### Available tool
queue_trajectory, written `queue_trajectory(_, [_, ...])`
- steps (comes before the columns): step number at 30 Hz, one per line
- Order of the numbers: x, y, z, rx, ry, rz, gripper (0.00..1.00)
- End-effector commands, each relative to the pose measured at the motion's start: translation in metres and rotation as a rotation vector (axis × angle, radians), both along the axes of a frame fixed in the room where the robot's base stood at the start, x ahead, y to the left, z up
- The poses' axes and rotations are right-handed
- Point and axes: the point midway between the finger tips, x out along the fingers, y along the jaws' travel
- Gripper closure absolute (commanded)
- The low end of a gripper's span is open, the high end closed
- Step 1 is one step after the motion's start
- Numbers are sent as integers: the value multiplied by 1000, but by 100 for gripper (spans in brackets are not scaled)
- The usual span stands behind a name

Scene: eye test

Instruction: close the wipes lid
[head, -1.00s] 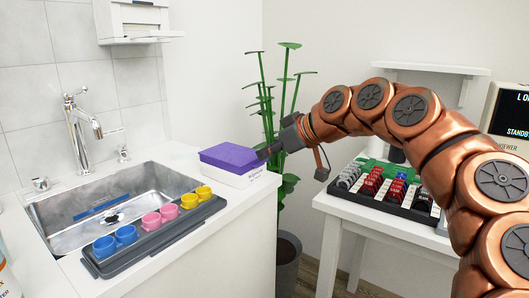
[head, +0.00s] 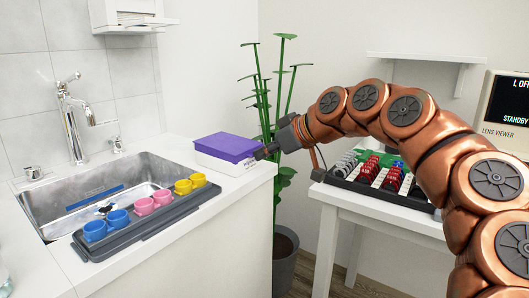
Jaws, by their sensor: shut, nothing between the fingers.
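The wipes box (head: 236,167) is white and stands on the far right end of the white counter. Its purple lid (head: 226,146) lies down over the top of the box; I cannot tell whether it is fully pressed shut. My gripper (head: 262,152) is at the right side of the box, close to the lid's right corner. Its fingers are shut with nothing between them. I cannot tell whether the fingertips touch the box.
A grey tray (head: 135,236) with blue, pink and yellow cups lies along the sink (head: 45,205). A tall plant (head: 283,175) stands behind my gripper. At the right, a white table (head: 340,203) bears a black rack (head: 420,204) of small items.

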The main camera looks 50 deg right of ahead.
Motion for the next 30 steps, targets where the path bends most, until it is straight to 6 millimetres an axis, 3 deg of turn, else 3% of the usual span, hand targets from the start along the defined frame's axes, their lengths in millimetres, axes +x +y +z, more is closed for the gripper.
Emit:
queue_trajectory(4, [0,2,-7,3,14,9,100])
queue_trajectory(18, [-16,-2,1,1,4,1,100])
queue_trajectory(25, [1,1,1,0,4,3,100])
queue_trajectory(30, [0,2,26,1,0,4,100])
